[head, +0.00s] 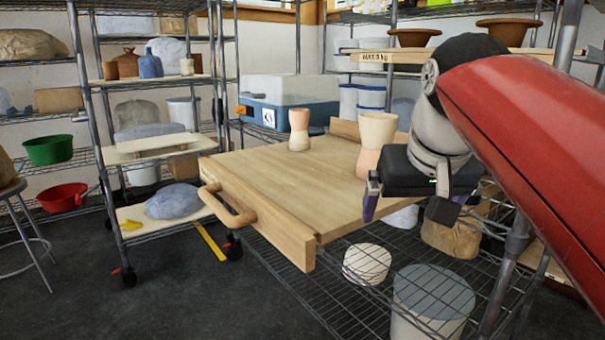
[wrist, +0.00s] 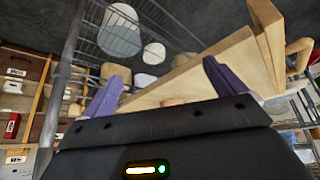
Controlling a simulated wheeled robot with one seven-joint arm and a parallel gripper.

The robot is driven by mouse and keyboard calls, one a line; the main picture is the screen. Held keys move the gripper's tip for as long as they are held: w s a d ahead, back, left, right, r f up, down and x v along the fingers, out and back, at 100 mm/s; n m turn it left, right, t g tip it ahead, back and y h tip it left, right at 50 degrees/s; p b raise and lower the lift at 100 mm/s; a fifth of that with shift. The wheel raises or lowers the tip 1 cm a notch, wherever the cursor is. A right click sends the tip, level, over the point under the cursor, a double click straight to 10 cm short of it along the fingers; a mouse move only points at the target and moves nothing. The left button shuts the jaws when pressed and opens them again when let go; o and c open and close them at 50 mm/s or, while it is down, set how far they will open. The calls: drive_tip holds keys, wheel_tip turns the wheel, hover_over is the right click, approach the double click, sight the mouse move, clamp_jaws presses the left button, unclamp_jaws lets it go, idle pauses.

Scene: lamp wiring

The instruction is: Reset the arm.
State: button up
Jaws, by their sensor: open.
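My gripper (head: 406,204) is open and empty, just off the right side of the wooden board (head: 270,185). Its fingers point downward in the head view. One purple finger shows clearly; the other is dark and partly hidden. In the wrist view both purple fingers of my gripper (wrist: 164,84) are spread apart with nothing held between them. My red arm link comes in from the right. Two cream and tan cups stand on the board. The taller cup (head: 376,140) is close to the gripper's left; the smaller cup (head: 299,128) is farther left.
A blue and white cooler (head: 290,102) stands behind the board. The wire shelf (head: 310,295) below holds a grey-lidded bucket (head: 432,300) and a white round container (head: 366,263). A metal post (head: 505,265) stands right of the gripper. Open floor lies at left.

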drive_tip(key=s+f, duration=0.6)
drive_tip(key=f, duration=0.5)
drive_tip(key=s+f, duration=0.6)
drive_tip(key=f, duration=0.6)
drive_tip(key=shift+s+d, duration=0.15)
